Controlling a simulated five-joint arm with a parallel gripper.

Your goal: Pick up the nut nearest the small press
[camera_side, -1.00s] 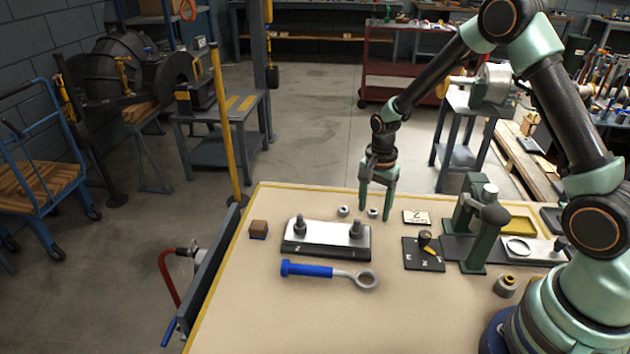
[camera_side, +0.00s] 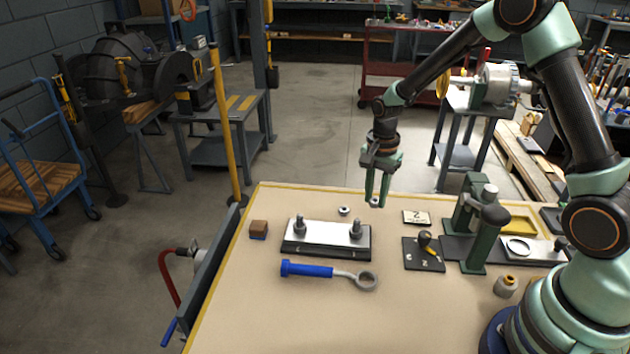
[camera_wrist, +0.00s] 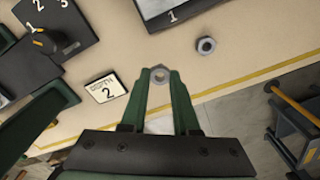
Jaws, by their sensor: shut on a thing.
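My gripper (camera_side: 376,203) is shut on a small grey hex nut (camera_wrist: 160,76), which sits between the fingertips in the wrist view. The small green press (camera_side: 478,228) stands to the right of my gripper.
A plate with two studs (camera_side: 325,240) and a blue-handled ring wrench (camera_side: 310,269) lie in front of my gripper. A card marked 2 (camera_side: 416,217) and a black dial plate (camera_side: 423,255) lie between it and the press. A brown block (camera_side: 259,229) sits left.

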